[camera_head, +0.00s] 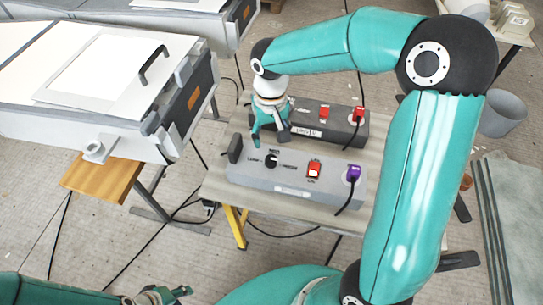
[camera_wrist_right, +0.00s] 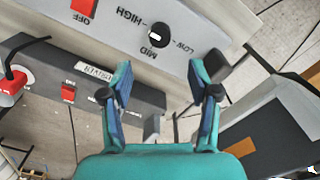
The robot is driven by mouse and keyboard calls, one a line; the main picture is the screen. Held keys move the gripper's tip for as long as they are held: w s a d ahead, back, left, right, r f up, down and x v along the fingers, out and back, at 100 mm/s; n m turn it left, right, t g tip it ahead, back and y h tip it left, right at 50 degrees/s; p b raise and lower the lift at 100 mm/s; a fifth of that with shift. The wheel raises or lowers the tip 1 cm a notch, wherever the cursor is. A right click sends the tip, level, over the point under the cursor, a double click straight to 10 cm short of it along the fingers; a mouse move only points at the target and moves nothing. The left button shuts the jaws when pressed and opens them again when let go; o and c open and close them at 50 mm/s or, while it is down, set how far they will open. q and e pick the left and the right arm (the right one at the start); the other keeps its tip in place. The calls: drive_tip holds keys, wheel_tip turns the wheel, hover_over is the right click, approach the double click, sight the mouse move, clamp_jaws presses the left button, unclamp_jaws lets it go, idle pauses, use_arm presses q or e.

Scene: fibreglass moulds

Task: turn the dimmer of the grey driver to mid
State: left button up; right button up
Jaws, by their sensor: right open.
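The light grey driver box (camera_head: 255,181) lies at the front of the small table. Its dimmer is a black knob (camera_head: 271,160) with LOW, MID and HIGH labels around it; the knob (camera_wrist_right: 159,35) also shows in the right wrist view, where its white mark is on the MID side, exact setting unclear. My right gripper (camera_head: 270,136) is open and empty, fingers down, just behind the knob and apart from it. In the wrist view the right gripper (camera_wrist_right: 160,85) has the knob beyond its fingertips. My left gripper (camera_head: 165,297) is partly cut off at the bottom edge.
A darker driver box (camera_head: 345,127) with a red switch (camera_head: 324,112) and red plug (camera_head: 359,114) lies behind, partly hidden by my gripper. The light box has a red switch (camera_head: 314,168) and purple plug (camera_head: 353,173). A white mould (camera_head: 60,110) stands left; a grey bucket (camera_head: 503,113) right.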

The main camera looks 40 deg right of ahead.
sight(271, 159)
wheel_tip(271, 159, down, 10)
drive_tip(key=shift+r, duration=0.1)
idle(0.4)
drive_tip(key=c, duration=1.2)
drive_tip(key=shift+o, duration=0.2)
